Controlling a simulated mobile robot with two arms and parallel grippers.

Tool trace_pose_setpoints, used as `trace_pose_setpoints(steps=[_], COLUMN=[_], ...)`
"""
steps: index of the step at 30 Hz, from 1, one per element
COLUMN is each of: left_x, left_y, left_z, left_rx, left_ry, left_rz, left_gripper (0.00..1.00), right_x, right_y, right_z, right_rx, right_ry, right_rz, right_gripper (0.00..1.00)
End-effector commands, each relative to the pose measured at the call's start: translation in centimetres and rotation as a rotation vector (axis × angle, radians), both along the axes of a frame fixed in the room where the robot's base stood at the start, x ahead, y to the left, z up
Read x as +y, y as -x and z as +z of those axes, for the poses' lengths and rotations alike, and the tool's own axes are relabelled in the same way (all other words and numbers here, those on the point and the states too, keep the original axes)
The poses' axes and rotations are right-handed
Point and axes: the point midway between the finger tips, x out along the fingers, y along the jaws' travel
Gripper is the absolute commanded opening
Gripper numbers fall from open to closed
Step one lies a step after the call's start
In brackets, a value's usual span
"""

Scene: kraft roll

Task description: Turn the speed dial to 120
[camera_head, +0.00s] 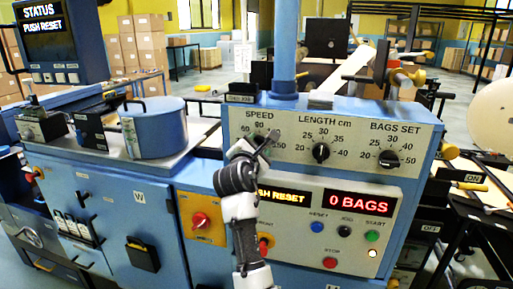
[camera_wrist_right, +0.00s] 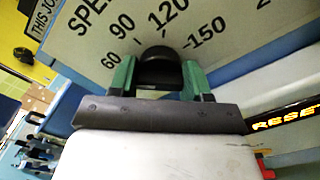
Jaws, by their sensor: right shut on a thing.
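The speed dial is a black knob (camera_wrist_right: 160,68) at the centre of the right wrist view, on a panel with the printed marks 60, 90, 120 and 150. My right gripper (camera_wrist_right: 158,80) has its green fingers on either side of the knob and is shut on it. In the head view my right gripper (camera_head: 262,148) reaches up to the SPEED scale (camera_head: 261,117) and covers the knob. The knob's pointer is hidden, so I cannot tell its setting. My left gripper is not in view.
The LENGTH dial (camera_head: 320,152) and BAGS SET dial (camera_head: 389,159) sit to the right on the same panel. Below are a "PUSH RESET" and "0 BAGS" display (camera_head: 360,201) and several buttons. A red knob (camera_head: 200,219) on a yellow plate is left of my right arm.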

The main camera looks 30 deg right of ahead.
Motion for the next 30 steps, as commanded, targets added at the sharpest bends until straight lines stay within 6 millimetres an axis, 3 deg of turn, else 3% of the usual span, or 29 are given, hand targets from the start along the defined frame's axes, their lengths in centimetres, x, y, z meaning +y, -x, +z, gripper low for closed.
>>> trace_pose_setpoints(steps=[14,30], left_x=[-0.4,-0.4], left_y=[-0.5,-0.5], left_z=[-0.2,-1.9], left_rx=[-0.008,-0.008], left_ry=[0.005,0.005], left_rz=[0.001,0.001], left_gripper=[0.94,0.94], right_x=[0.0,0.0], right_y=[0.0,0.0], right_z=[0.0,-0.1], right_rx=[-0.107,-0.483], right_ry=[-0.09,-0.412], right_rz=[0.001,0.002], right_gripper=[0.24,0.24])
